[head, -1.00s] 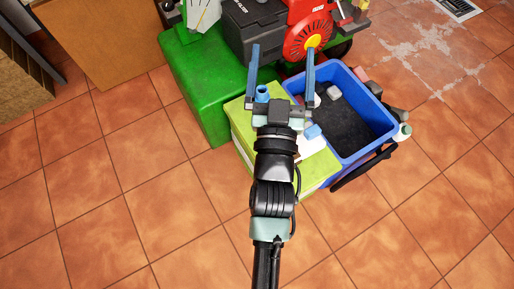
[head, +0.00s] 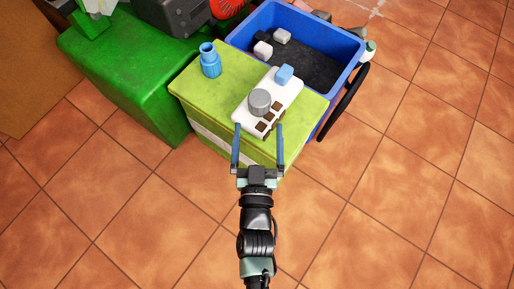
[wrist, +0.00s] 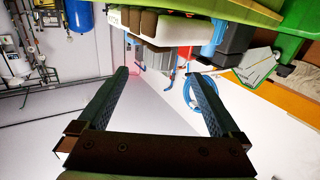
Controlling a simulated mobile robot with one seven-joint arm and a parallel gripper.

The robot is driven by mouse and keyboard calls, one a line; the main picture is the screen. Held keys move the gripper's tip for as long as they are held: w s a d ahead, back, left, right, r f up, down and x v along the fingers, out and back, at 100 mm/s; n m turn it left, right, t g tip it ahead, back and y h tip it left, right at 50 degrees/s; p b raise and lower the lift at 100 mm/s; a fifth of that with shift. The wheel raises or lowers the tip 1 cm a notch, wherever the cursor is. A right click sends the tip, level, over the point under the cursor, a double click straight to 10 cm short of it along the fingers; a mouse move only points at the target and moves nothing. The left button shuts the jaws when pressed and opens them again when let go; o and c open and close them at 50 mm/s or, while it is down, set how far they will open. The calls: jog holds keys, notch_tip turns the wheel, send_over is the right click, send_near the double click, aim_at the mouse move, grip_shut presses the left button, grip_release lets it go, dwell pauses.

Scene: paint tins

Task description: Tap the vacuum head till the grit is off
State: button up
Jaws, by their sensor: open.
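A white block-like piece (head: 284,88) lies on the yellow-green box top, with brown square pads (head: 265,124) along its near end. A grey round knob (head: 259,102) and a light blue block (head: 284,74) are on it. I cannot tell for sure that this is the vacuum head, and no grit can be made out. My gripper (head: 259,128) is open and empty, its fingers pointing towards the box's near edge and the padded end. In the wrist view, the brown pads (wrist: 145,22) show beyond my gripper (wrist: 158,74), apart from its fingertips.
The yellow-green box (head: 202,95) also carries a blue bottle (head: 210,60) at its left. A blue bin (head: 347,72) with small blocks (head: 263,50) stands behind it. A green block (head: 120,80) is at the left. The tiled floor in front is clear.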

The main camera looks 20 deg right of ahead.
aim_at(259, 111)
jog(key=b+x, duration=0.2)
jog(key=x, duration=0.6)
jog(key=shift+w, duration=0.4)
jog(key=shift+c, duration=0.2)
grip_shut()
jog(key=shift+o, duration=0.2)
grip_release()
